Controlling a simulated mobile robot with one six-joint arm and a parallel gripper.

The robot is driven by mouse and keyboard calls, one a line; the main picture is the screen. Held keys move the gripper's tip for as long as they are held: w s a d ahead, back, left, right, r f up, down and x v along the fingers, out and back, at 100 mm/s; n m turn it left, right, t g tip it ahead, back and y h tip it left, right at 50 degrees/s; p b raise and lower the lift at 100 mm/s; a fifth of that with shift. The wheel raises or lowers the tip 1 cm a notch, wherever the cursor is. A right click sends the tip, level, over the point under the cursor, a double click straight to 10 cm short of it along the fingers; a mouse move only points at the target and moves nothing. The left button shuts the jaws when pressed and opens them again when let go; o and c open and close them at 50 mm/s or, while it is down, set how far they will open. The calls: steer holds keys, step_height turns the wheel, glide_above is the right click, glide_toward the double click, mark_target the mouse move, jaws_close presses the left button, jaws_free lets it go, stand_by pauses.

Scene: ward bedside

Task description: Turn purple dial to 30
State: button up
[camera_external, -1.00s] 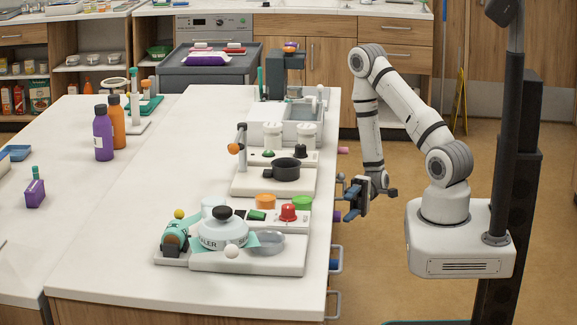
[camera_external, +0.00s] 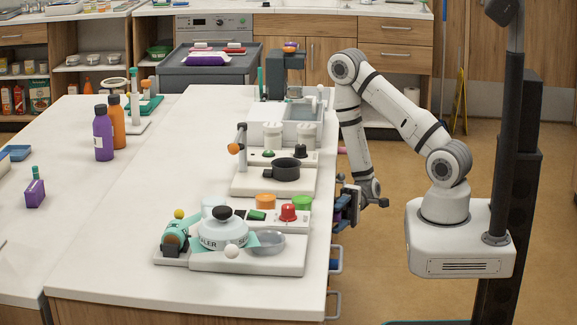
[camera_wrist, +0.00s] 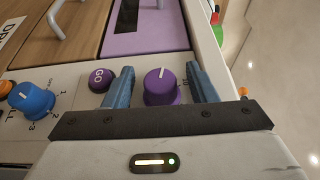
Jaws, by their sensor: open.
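The purple dial (camera_wrist: 162,88) shows in the wrist view on a pale panel, with a white pointer line on its top face pointing up the picture. I cannot tell whether either finger touches. In the external view my gripper (camera_external: 343,205) is at the right edge of the white counter, where the dial is hidden behind it.
A purple GO button (camera_wrist: 100,80) sits just left of my left finger. A blue dial (camera_wrist: 32,101) with numbers is farther left. A purple drawer front (camera_wrist: 150,30) and wooden drawer (camera_wrist: 65,40) lie above. The white counter (camera_external: 110,230) holds several devices. Open floor lies right.

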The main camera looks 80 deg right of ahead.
steer(key=c, duration=1)
steer(key=shift+f+b, duration=0.3)
steer(key=shift+b, duration=0.4)
steer(key=shift+r+m+t+y+b, duration=0.15)
steer(key=shift+m+t+y+b, duration=0.2)
steer(key=shift+y+b, duration=0.35)
steer(key=shift+r, duration=0.1)
steer(key=o, duration=1)
